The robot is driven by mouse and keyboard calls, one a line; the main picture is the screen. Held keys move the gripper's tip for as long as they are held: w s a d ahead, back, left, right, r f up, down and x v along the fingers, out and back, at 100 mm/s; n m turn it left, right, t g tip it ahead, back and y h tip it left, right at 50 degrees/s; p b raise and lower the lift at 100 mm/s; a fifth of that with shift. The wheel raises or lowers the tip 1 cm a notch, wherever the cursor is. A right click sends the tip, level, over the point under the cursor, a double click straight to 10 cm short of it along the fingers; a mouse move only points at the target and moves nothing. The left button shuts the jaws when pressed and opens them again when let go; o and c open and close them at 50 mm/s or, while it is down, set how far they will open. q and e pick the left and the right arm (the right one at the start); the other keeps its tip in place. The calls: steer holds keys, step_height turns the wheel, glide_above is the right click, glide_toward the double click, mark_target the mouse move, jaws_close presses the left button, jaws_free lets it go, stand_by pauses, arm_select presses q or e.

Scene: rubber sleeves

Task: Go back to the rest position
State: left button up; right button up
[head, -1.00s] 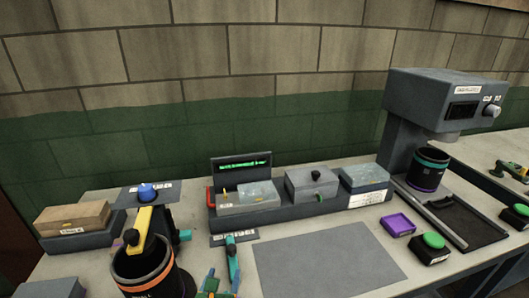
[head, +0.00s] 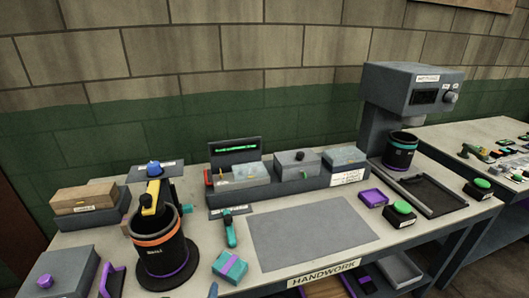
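Neither of my grippers shows in the head view, so I cannot see whether they are open or hold anything. The grey-topped workbench (head: 120,240) with the HANDWORK label (head: 324,273) on its front edge lies before me. A black holder with orange and purple bands (head: 163,255) stands at its left with a yellow-and-black tool (head: 152,198) in it. A teal block with a purple band (head: 230,266) lies near the front edge. A small blue tip (head: 213,290) shows at the bottom edge; I cannot tell what it is.
A grey machine (head: 405,95) stands at the back right with a black cup (head: 401,150) under its head. A grey mat (head: 312,233) lies bare at the middle. Green buttons (head: 401,208) and a purple tray (head: 372,198) are to its right. A second table (head: 470,135) adjoins at right.

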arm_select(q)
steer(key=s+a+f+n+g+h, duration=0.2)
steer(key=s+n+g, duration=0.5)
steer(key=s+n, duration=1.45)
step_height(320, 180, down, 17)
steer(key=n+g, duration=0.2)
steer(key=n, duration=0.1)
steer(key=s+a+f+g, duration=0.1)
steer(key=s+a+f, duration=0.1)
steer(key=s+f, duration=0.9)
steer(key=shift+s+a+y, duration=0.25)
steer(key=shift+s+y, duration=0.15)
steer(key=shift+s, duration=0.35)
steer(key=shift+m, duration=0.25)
